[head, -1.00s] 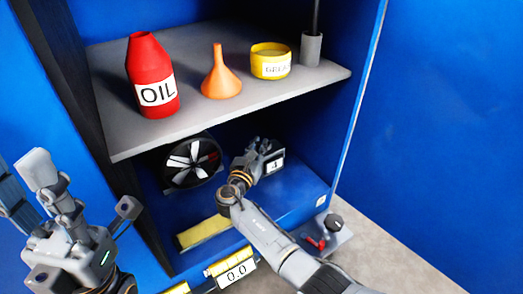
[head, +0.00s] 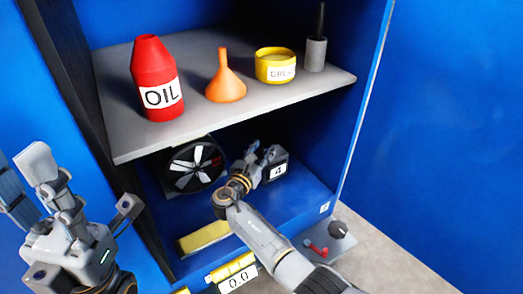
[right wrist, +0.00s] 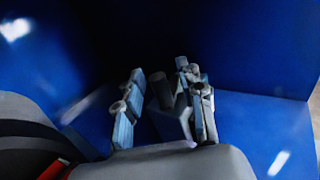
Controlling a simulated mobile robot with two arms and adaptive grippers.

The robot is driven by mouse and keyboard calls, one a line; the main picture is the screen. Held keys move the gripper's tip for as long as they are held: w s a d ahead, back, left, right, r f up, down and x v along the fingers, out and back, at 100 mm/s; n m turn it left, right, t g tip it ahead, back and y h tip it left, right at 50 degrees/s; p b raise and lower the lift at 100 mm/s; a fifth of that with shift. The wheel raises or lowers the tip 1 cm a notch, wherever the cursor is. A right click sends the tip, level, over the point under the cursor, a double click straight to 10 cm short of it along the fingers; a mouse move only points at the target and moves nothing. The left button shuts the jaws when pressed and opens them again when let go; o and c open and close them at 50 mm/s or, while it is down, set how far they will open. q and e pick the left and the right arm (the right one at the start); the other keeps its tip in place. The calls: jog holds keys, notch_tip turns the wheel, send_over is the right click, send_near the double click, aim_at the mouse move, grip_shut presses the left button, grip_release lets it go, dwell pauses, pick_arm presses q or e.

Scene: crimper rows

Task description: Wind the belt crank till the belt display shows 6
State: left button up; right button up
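The belt display (head: 279,170) is a small box with a white plate reading 4, on the blue lower deck in the cabinet. My right gripper (head: 262,153) reaches in just left of it and hides part of it. In the right wrist view, the gripper's two fingers (right wrist: 163,108) stand apart, with a grey part, perhaps the belt crank (right wrist: 163,90), between them. A gap shows on its left side; contact on the right is unclear. The crank cannot be made out in the head view. My left gripper (head: 88,190) is open and empty at the left, outside the cabinet.
A shelf (head: 130,145) above holds a red oil bottle (head: 158,80), an orange funnel (head: 225,80), a yellow grease tub (head: 275,67) and a grey holder (head: 316,54). A spoked fan (head: 195,165) stands left of my right gripper. A 0.0 display (head: 238,281) sits in front.

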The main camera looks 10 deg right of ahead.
aim_at(262, 148)
notch_tip(262, 148, up, 10)
dwell(0.6)
